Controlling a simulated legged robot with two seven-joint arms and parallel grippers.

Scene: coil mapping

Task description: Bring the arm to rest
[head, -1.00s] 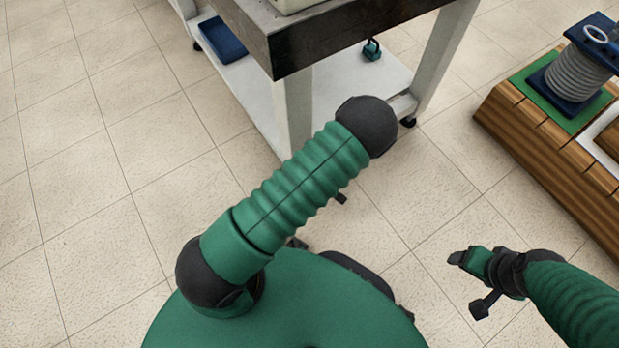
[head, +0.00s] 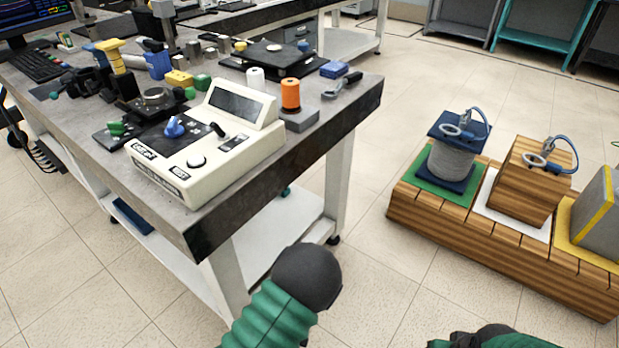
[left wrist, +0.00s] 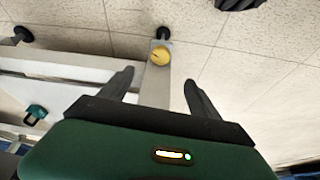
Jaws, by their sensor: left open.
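My left arm shows at the bottom centre of the head view as a green ribbed sleeve and a dark round joint (head: 308,275), beside the bench's near corner. Its gripper is out of the head view. In the left wrist view my left gripper (left wrist: 160,85) is open, with its two dark fingers apart and nothing held. A pale table leg and a yellow round piece (left wrist: 160,55) show between the fingers, apart from them. My right arm's end (head: 482,338) is only just in view at the bottom edge of the head view; its jaws cannot be made out.
A grey-topped workbench (head: 215,205) fills the left, carrying a cream control box (head: 200,160) and several small tools. A slatted wooden stand (head: 440,216) on the right holds a grey coil (head: 450,162), a wooden block (head: 520,185) and a grey, yellow-edged block (head: 600,215). Tiled floor lies clear between.

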